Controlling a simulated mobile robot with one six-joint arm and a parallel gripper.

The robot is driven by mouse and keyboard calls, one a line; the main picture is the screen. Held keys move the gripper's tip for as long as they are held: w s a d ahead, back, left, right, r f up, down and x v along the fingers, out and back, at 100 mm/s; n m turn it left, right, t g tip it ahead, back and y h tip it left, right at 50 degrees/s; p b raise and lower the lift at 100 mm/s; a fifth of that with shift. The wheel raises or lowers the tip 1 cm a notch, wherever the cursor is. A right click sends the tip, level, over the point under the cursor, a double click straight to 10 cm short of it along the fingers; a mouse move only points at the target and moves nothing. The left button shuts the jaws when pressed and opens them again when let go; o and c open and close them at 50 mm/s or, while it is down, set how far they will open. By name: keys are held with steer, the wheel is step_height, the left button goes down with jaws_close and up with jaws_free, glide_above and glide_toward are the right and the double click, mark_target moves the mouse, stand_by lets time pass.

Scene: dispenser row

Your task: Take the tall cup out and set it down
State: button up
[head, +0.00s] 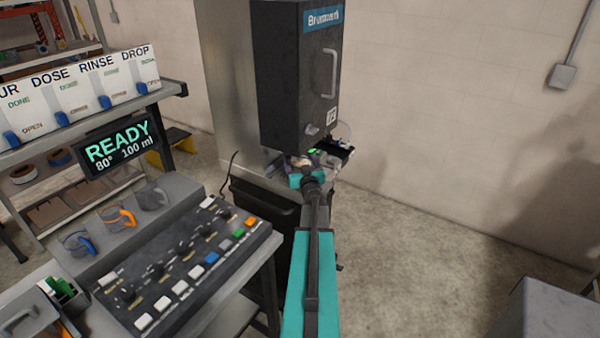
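My gripper (304,163) is at the end of my outstretched teal and black arm, under the black dispenser (299,85). It is small and partly hidden by my own wrist, so I cannot tell whether its fingers are open or shut. Something pale and a small green light show around it, too small to make out. A faint clear, rounded shape (343,130) is just right of the dispenser's lower edge; I cannot tell if it is the tall cup. No cup is clearly visible in the dispenser.
Below is a button and knob panel (180,265). A screen (118,144) reads READY, 80°, 100 ml. Floor at right is mostly clear.

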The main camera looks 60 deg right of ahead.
steer(key=c, duration=1.4)
steer(key=shift+r, duration=0.15)
steer(key=shift+r, duration=0.8)
step_height(320, 180, up, 2)
steer(key=s+a+r+p, duration=0.1)
steer(key=s+a, duration=0.5)
steer(key=s, duration=0.6)
steer(key=shift+s+a+r+p, duration=0.15)
steer(key=shift+p, duration=0.35)
